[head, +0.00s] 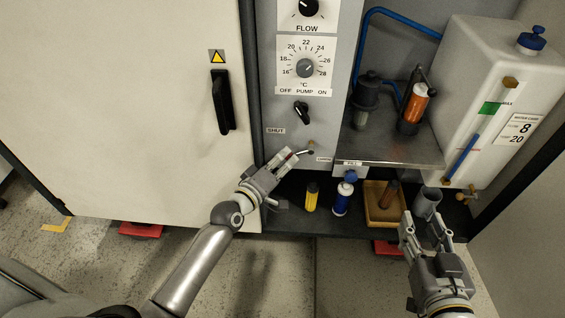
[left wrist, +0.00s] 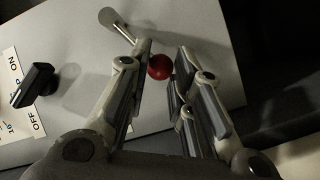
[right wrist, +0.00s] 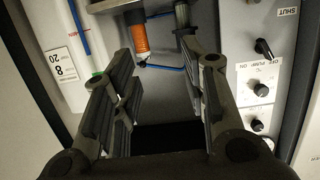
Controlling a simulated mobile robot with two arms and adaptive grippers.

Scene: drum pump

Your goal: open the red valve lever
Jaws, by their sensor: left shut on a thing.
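The red valve lever sits low on the grey control panel (head: 290,120), between a SHUT label (head: 275,131) at upper left and another label (head: 323,159) at lower right. In the left wrist view its red ball knob (left wrist: 159,66) shows between my fingertips, and its metal pivot end (left wrist: 112,20) shows beyond them. My left gripper (head: 278,168) is shut on the lever at its knob end. The fingers hide part of the lever. My right gripper (head: 427,228) is open and empty, in front of the shelf at the right; it also shows in the right wrist view (right wrist: 155,75).
A black pump switch (head: 301,112) and dials are above the lever. A cabinet door with a black handle (head: 222,102) is at left.

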